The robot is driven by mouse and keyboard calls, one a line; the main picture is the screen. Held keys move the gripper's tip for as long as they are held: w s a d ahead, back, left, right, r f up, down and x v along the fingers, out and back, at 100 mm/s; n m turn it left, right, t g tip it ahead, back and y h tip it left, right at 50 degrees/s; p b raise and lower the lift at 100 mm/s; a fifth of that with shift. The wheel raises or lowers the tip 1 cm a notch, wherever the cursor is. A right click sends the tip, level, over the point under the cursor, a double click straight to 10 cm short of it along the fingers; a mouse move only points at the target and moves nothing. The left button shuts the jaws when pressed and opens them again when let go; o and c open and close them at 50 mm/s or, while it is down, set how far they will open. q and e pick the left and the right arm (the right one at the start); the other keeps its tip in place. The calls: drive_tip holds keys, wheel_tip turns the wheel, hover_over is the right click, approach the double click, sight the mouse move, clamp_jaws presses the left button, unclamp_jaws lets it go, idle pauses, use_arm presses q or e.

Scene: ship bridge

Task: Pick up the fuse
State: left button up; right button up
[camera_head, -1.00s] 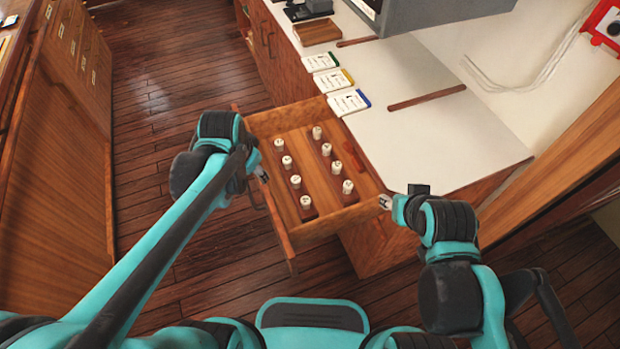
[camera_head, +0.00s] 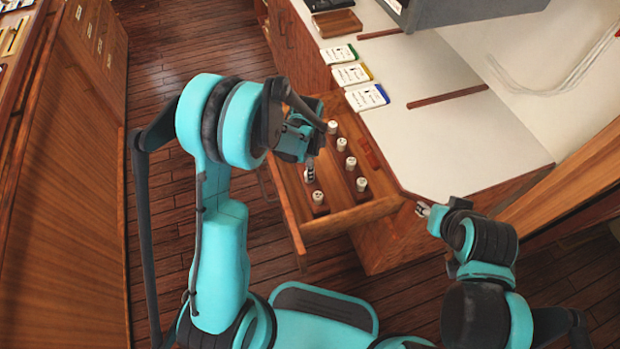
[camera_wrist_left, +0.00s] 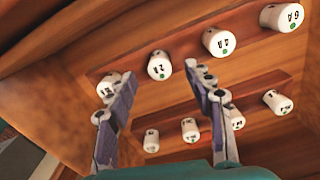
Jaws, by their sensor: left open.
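Several white cylindrical fuses stand in two rows in the open wooden drawer (camera_head: 345,218). In the head view one row (camera_head: 351,162) is clear, while my left arm partly hides the other, whose near fuse (camera_head: 318,198) shows. My left gripper (camera_head: 310,173) is over the drawer. In the left wrist view the open left gripper (camera_wrist_left: 153,76) has a fuse (camera_wrist_left: 159,65) between its fingertips in the picture; contact cannot be told. Another fuse (camera_wrist_left: 109,85) is partly behind the left finger. My right gripper (camera_head: 423,209) is beside the drawer's right front corner, too small to read.
The white counter (camera_head: 450,145) lies right of the drawer. Labelled cards (camera_head: 367,97) lie along its left edge. A wooden cabinet (camera_head: 60,200) stands at the left. Wooden floor lies between it and the drawer.

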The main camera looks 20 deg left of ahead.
use_arm(q)
wheel_tip(320, 180, down, 4)
drive_tip(key=shift+d+f+b, duration=0.1)
drive_tip(key=shift+f+b, duration=0.1)
drive_tip(key=shift+b, duration=0.8)
drive_tip(key=shift+r, duration=0.1)
drive_tip(key=shift+c, duration=0.3)
clamp_jaws()
